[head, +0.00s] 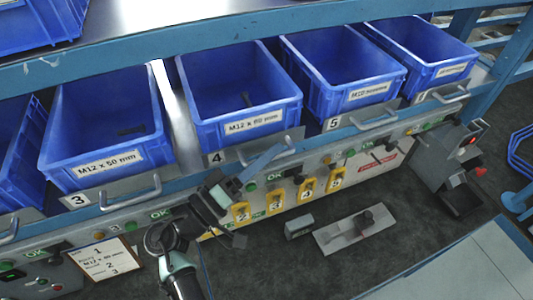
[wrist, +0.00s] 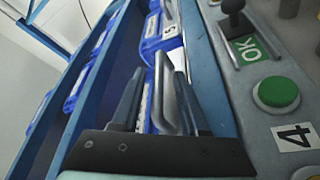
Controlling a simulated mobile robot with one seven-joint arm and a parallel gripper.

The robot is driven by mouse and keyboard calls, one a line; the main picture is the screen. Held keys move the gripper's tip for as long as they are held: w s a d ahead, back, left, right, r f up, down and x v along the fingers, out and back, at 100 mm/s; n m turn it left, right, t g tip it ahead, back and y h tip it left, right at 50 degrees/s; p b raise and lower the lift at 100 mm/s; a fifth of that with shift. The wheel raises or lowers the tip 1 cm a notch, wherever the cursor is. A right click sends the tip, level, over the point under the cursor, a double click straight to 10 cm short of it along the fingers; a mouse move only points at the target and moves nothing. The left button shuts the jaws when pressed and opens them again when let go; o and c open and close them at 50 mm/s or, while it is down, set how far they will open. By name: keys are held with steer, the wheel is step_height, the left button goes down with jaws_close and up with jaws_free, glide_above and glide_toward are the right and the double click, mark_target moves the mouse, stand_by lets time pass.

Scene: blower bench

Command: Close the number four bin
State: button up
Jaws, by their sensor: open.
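The number four bin (head: 205,115) is a blue open-topped box labelled M12 x 60 mm, with the number 4 plate (head: 217,158) under its front left corner. A small dark part lies inside it. Its metal handle (head: 285,140) sticks out from the front. My gripper (head: 258,165) is at the front of this bin, by the handle. In the wrist view my gripper (wrist: 160,95) is open, its two dark fingers on either side of a metal handle bar (wrist: 168,95). I cannot tell whether the fingers touch the bar. How far the bin stands out is unclear.
Bin three (head: 105,135) is to the left and bin five (head: 345,75) to the right, each with its own handle. A console with OK buttons (wrist: 277,92) and yellow numbered tags (head: 307,190) runs below the bins. A blue shelf beam (head: 130,50) crosses above.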

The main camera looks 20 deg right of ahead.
steer(key=b+v, duration=0.4)
steer(key=v, duration=0.9)
steer(key=shift+b, duration=0.4)
steer(key=shift+f, duration=0.1)
